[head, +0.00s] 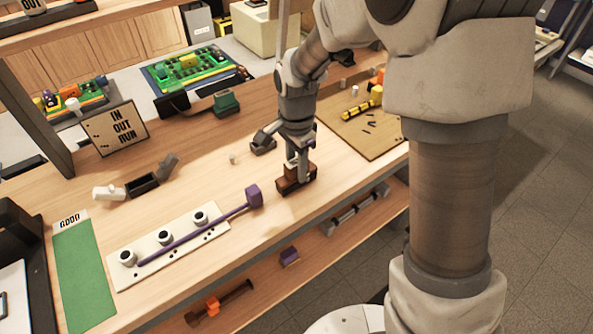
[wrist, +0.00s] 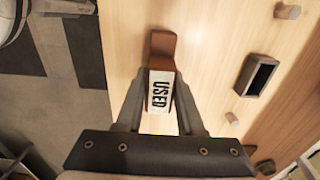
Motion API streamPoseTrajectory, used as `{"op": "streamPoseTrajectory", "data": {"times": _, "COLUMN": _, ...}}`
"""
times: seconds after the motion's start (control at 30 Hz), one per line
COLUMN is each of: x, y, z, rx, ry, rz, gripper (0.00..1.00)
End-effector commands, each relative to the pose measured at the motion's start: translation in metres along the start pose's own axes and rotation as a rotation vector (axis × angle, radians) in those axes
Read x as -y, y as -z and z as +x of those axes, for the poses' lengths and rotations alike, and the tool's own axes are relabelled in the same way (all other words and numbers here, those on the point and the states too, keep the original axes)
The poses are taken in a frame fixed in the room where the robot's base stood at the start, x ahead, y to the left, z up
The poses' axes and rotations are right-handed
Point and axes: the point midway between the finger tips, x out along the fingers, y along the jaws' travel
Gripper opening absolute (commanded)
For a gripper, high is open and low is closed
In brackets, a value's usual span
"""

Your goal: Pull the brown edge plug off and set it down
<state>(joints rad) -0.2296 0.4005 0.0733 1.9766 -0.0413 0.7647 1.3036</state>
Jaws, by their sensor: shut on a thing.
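The brown edge plug (head: 289,186) is a dark reddish-brown block at the middle of the wooden bench (head: 245,235), near its front edge. In the wrist view the brown plug (wrist: 162,44) carries a white label that reads USED. My gripper (head: 298,168) points down over the plug. In the wrist view my gripper (wrist: 160,105) has a finger on each side of the labelled part and is shut on it. The plug is clear of any board or slot that I can see. I cannot tell whether its underside touches the bench.
A white strip (head: 190,258) with three round posts and a purple bar with a purple block (head: 254,195) lie to the left. A green GOOD mat (head: 85,270) is at far left. A tan board (head: 365,140) with small parts lies to the right. Bare wood surrounds the plug.

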Motion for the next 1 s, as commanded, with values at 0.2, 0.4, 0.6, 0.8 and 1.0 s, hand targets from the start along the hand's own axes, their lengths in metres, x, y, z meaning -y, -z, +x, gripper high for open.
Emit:
{"op": "streamPoseTrajectory", "data": {"times": 0.2, "x": 0.000, "y": 0.000, "z": -0.008, "rx": 0.000, "ry": 0.000, "rz": 0.000, "gripper": 0.00}}
{"op": "streamPoseTrajectory", "data": {"times": 0.4, "x": 0.000, "y": 0.000, "z": -0.014, "rx": 0.000, "ry": 0.000, "rz": 0.000, "gripper": 0.00}}
{"op": "streamPoseTrajectory", "data": {"times": 0.6, "x": 0.000, "y": 0.000, "z": -0.020, "rx": 0.000, "ry": 0.000, "rz": 0.000, "gripper": 0.00}}
{"op": "streamPoseTrajectory", "data": {"times": 0.8, "x": 0.000, "y": 0.000, "z": -0.026, "rx": 0.000, "ry": 0.000, "rz": 0.000, "gripper": 0.00}}
{"op": "streamPoseTrajectory", "data": {"times": 1.0, "x": 0.000, "y": 0.000, "z": -0.032, "rx": 0.000, "ry": 0.000, "rz": 0.000, "gripper": 0.00}}
